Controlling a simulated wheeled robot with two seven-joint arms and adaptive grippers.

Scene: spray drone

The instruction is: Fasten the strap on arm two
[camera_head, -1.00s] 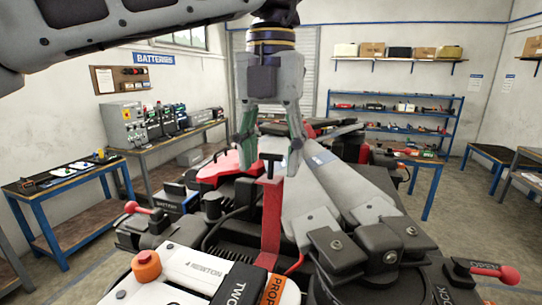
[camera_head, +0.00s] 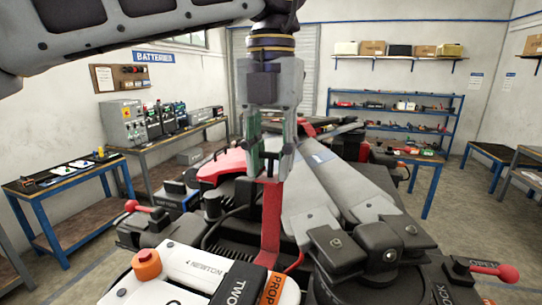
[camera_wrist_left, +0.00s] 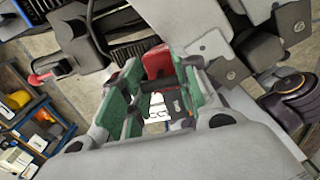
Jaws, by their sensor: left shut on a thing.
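The red strap (camera_head: 271,225) stands upright beside the grey folded drone arms (camera_head: 335,185). The fingers hide the strap's upper end. In the left wrist view, part of the red strap (camera_wrist_left: 157,62) shows beyond the fingers (camera_wrist_left: 155,100). My right gripper is not in view.
Red-knobbed levers stand at the left (camera_head: 138,207) and at the right, by the word OPEN (camera_head: 495,271). Black clamp blocks (camera_head: 375,242) sit just right of the strap. Workbenches (camera_head: 60,185) and shelves (camera_head: 395,110) line the walls, with open floor between.

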